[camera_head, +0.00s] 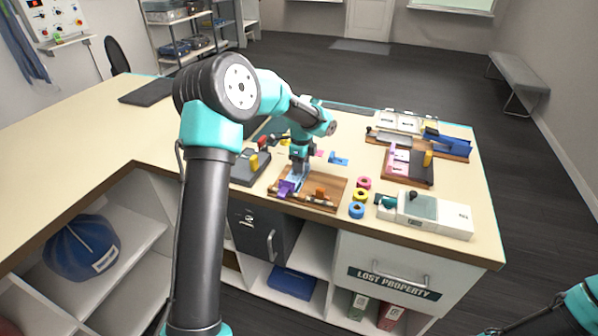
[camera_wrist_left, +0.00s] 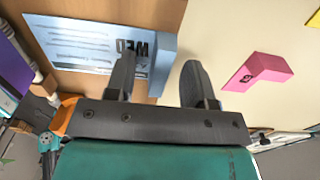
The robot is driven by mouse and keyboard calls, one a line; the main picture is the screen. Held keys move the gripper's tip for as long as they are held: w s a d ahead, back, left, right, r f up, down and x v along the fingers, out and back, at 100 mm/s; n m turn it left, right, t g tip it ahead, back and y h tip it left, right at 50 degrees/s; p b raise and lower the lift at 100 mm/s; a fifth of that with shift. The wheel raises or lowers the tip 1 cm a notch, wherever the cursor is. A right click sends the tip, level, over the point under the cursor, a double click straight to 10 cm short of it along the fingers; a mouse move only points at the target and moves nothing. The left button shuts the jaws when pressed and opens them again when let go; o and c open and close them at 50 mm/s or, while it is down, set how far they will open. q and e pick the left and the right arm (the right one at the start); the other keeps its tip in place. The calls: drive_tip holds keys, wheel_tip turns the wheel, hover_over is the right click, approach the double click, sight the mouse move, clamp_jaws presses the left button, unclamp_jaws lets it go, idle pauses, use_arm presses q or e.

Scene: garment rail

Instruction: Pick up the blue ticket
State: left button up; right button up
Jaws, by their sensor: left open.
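The blue ticket (camera_head: 297,180) is pale blue and lies on a wooden board (camera_head: 330,201) near the table's front edge. In the left wrist view the ticket (camera_wrist_left: 85,45) shows dark print reading "WED" and a raised tab at its right end. My left gripper (camera_head: 300,172) is right above it, pointing down. In the left wrist view my left gripper (camera_wrist_left: 158,72) is open, with the tab between its fingers, close to the left finger and apart from the right one. Whether the left finger touches it I cannot tell. My right gripper is out of view; only part of that arm shows.
A purple piece (camera_head: 286,188) and an orange piece (camera_head: 320,192) are on the board. Behind lie a pink ticket (camera_wrist_left: 257,72) and another blue piece (camera_head: 338,159). Coloured rings (camera_head: 357,210) and a white device (camera_head: 430,215) stand to the right.

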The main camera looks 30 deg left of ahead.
use_arm(q)
clamp_jaws()
idle(0.3)
drive_tip(key=shift+r, duration=0.15)
wheel_tip(320, 180, up, 10)
idle(0.5)
idle(0.5)
drive_tip(key=shift+r, duration=2.4)
